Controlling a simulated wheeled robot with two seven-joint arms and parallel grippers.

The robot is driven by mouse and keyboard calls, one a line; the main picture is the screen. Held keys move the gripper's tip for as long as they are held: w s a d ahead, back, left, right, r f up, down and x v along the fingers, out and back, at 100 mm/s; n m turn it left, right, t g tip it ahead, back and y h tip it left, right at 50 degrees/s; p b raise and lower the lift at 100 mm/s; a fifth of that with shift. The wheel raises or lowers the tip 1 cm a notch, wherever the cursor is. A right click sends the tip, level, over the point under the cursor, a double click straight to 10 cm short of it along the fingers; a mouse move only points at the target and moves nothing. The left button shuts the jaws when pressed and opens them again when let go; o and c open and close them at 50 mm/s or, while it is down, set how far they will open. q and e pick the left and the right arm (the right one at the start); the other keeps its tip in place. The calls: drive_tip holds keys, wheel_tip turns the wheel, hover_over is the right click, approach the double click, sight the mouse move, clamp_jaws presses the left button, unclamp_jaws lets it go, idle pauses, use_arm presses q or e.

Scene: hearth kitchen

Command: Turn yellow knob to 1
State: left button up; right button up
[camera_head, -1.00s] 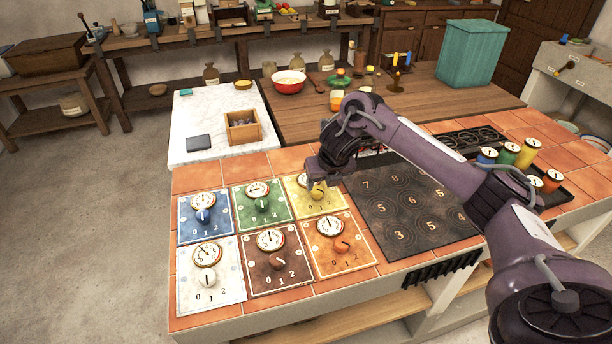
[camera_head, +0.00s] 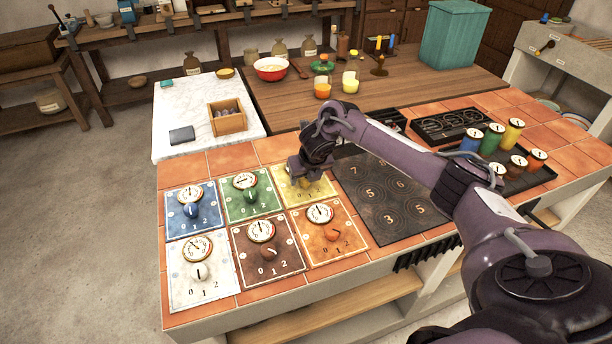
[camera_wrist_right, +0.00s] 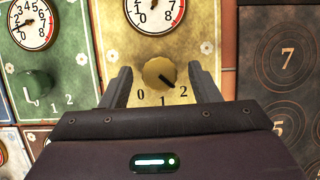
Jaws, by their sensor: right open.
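The yellow panel (camera_head: 324,197) is at the back right of the group of knob panels on the tiled counter. In the right wrist view its yellow knob (camera_wrist_right: 158,71) sits below a round dial (camera_wrist_right: 155,10) and above the numbers 0, 1 and 2. The knob's dark mark points down and right, between 1 and 2 and nearer 2. My right gripper (camera_wrist_right: 160,84) is open, with one finger on each side of the knob and visible gaps between. In the head view the right gripper (camera_head: 304,178) is over the yellow panel and largely hides the knob. My left gripper is out of view.
Beside the yellow panel are the green panel (camera_head: 265,207) and orange panel (camera_head: 325,249). The dark numbered hob plate (camera_head: 385,212) is to its right. Colored canisters (camera_head: 490,138) stand farther right. A marble slab (camera_head: 190,110) lies behind the panels.

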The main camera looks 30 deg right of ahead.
drive_tip(key=c, duration=1)
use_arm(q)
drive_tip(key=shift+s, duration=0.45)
